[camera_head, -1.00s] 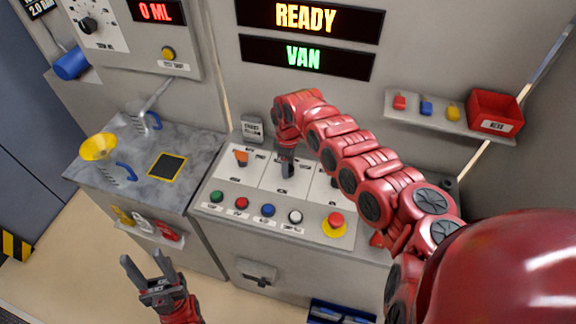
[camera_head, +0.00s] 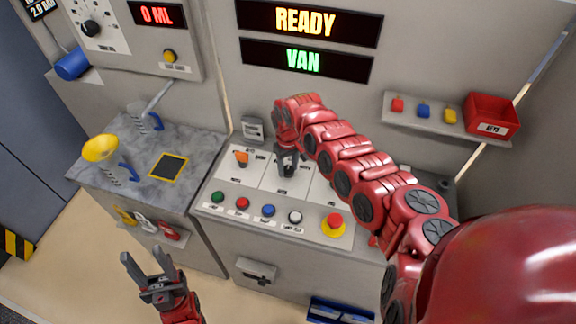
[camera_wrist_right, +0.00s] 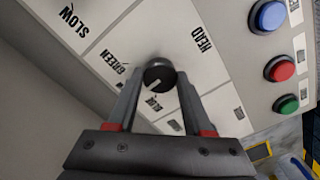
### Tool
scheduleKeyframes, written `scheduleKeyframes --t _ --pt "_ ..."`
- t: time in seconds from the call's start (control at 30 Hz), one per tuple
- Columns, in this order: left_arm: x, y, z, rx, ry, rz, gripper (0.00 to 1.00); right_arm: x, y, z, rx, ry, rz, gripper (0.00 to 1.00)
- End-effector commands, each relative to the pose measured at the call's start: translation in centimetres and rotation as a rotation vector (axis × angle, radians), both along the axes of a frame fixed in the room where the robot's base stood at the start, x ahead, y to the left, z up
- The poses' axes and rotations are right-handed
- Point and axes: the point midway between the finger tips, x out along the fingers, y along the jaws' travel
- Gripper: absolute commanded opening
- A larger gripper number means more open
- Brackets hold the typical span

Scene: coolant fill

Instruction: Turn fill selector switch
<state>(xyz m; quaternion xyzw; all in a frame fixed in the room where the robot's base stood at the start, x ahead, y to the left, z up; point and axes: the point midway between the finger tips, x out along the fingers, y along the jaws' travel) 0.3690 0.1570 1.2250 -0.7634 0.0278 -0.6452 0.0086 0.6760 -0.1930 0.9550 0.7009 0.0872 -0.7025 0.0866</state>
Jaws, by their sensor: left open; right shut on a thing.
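My right gripper (camera_head: 287,171) points down at the middle section of the sloped control panel (camera_head: 262,187). In the right wrist view it is shut on a round black knob (camera_wrist_right: 159,72) with a pale pointer line, one finger on each side. In the head view the fingers mostly cover the knob. An orange switch (camera_head: 241,158) stands on the section to the left. My left gripper (camera_head: 143,258) is open and empty at the lower left, away from the panel.
A row of green, red, blue (camera_head: 268,210) and white buttons and a red-on-yellow stop button (camera_head: 334,221) lines the panel front. Displays read READY (camera_head: 305,22) and VAN. A yellow funnel (camera_head: 100,148) stands on the left counter. A shelf with a red bin (camera_head: 492,112) is at right.

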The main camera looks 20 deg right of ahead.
Motion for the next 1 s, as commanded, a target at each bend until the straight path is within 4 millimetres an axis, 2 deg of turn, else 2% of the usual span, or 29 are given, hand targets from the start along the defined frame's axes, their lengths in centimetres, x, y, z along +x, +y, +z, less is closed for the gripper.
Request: scheduleKeyframes --t 0.63,0.67,0.8,1.0 --pt "-0.01 0.00 0.26 0.000 0.000 0.000 0.50 0.30 -0.09 0.26 -0.002 -0.010 -0.057 0.00" --pt "0.00 0.00 0.26 0.000 0.000 0.000 0.50 0.30 -0.10 0.27 -0.002 -0.010 -0.056 0.54" --pt "0.00 0.00 0.25 0.000 0.000 0.000 0.50 0.22 -0.08 0.19 -0.002 -0.007 -0.056 0.80" --pt "0.00 0.00 0.24 0.000 0.000 0.000 0.50 0.13 -0.03 0.10 -0.001 -0.004 -0.056 0.81"
